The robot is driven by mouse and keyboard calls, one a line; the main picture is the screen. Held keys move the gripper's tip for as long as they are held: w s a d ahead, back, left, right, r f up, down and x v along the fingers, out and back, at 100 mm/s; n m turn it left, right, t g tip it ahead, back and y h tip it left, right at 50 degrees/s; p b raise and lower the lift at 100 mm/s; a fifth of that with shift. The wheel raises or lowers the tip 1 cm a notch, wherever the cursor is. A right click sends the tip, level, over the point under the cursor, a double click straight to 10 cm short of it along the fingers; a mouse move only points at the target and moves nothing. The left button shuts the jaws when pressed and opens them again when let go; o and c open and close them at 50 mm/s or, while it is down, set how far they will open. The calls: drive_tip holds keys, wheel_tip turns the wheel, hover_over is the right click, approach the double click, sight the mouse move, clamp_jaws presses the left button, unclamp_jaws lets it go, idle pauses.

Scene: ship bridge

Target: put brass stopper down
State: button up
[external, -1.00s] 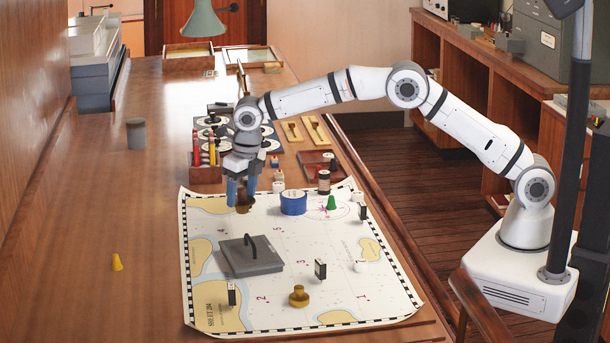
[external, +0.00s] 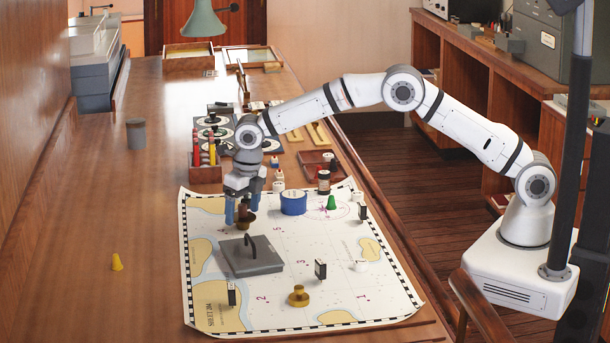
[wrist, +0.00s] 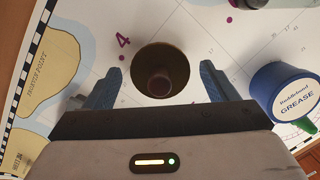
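The brass stopper (wrist: 160,72) shows in the wrist view as a dark round disc with a reddish-brown knob at its middle, beside the printed 4 on the chart. In the external view it is a small dark brown piece (external: 246,223) low between my fingers, just behind the grey flat block. My gripper (external: 243,215) points down over it. In the wrist view its two blue fingers (wrist: 162,75) stand either side of the stopper, with a gap on each side. The gripper is open. The stopper appears to stand on the chart (external: 215,305); its contact is hard to see.
A grey block with a handle (external: 252,264) lies close in front. A blue grease tin (external: 293,204) stands right of my gripper. A yellow-brass knobbed piece (external: 298,297), black-and-white markers (external: 320,269) and a green cone (external: 331,202) stand on the chart. The chart's right-hand middle has free room.

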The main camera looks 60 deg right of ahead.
sight(248, 218)
wheel_tip(248, 218, up, 12)
drive_tip(key=s+b, duration=0.2)
drive_tip(key=s+d+r+m, duration=0.4)
drive_tip(key=d+m, duration=0.2)
drive_tip(key=d, duration=0.1)
drive_tip(key=s+d+r+m, duration=0.3)
drive_tip(key=s+d+m, duration=0.15)
drive_tip(key=d, duration=0.25)
drive_tip(key=s+d+r+m, duration=0.4)
drive_tip(key=d+m, duration=0.2)
drive_tip(key=d, duration=0.1)
drive_tip(key=shift+s+d+f+m+t, duration=0.25)
drive_tip(key=shift+s+d+f+m, duration=0.9)
drive_tip(key=shift+s+d+m, duration=1.9)
drive_tip(key=shift+s+d+f+m+t, duration=0.3)
drive_tip(key=shift+s+d+f+m, duration=1.05)
drive_tip(key=shift+s+m, duration=3.05)
drive_tip(key=shift+s+d+f+m+t, duration=0.25)
drive_tip(key=shift+s+d+f+m, duration=0.75)
drive_tip(key=shift+s+d+m, duration=2.75)
drive_tip(key=s+a+n, duration=0.2)
drive_tip(key=n, duration=0.1)
drive_tip(key=shift+s+a, duration=0.3)
drive_tip(key=shift+s, duration=0.05)
